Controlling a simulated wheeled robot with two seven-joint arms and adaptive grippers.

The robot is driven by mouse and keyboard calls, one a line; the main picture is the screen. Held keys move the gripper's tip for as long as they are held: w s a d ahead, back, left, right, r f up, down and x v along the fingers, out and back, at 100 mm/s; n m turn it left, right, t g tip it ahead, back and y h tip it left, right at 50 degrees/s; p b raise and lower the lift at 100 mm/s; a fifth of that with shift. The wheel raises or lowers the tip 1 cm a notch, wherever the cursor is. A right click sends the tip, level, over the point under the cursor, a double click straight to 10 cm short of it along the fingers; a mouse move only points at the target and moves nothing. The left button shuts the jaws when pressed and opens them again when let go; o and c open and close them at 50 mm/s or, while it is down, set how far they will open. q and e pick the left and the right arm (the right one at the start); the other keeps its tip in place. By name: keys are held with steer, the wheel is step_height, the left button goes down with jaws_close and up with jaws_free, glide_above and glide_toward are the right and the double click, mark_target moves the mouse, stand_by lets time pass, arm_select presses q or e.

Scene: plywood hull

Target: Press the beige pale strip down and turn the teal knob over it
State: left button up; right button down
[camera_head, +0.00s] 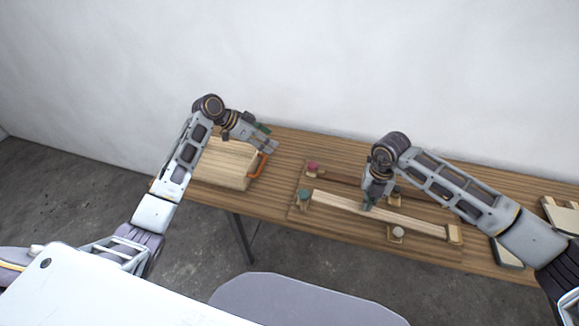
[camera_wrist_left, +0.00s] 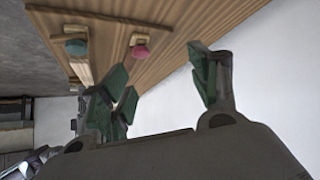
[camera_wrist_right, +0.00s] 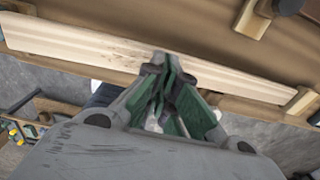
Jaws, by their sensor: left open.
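The pale beige strip (camera_head: 335,204) lies lengthwise along a board on the table; it also shows in the right wrist view (camera_wrist_right: 90,45). The teal knob (camera_head: 304,195) stands at the strip's left end, and it shows in the left wrist view (camera_wrist_left: 76,47). My right gripper (camera_head: 369,205) is shut, pointing down, with its fingertips (camera_wrist_right: 166,58) at the strip's middle; whether they touch it I cannot tell for certain. My left gripper (camera_head: 270,138) is open and empty, held above the table to the upper left of the teal knob.
A pink knob (camera_head: 313,168) stands behind the teal one. A wooden box (camera_head: 215,165) with an orange handle (camera_head: 259,163) is at the left, close below my left gripper. Another knob (camera_head: 397,234) sits in front of the strip. More pale wooden parts (camera_head: 562,215) lie at the right.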

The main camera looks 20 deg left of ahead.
arm_select(q)
steer(key=s+d+m+g, duration=0.2)
steer(key=s+d+m, duration=0.1)
steer(key=d, duration=0.3)
steer(key=m+g+y, duration=0.3)
steer(key=m, duration=0.1)
glide_toward(303, 193)
steer(key=v, duration=0.3)
steer(key=shift+f, duration=0.1)
steer(key=shift+d+f, duration=0.1)
steer(key=shift+f, duration=0.05)
steer(key=shift+x, duration=5.8)
steer(key=shift+w, duration=0.1)
steer(key=c, duration=1.1)
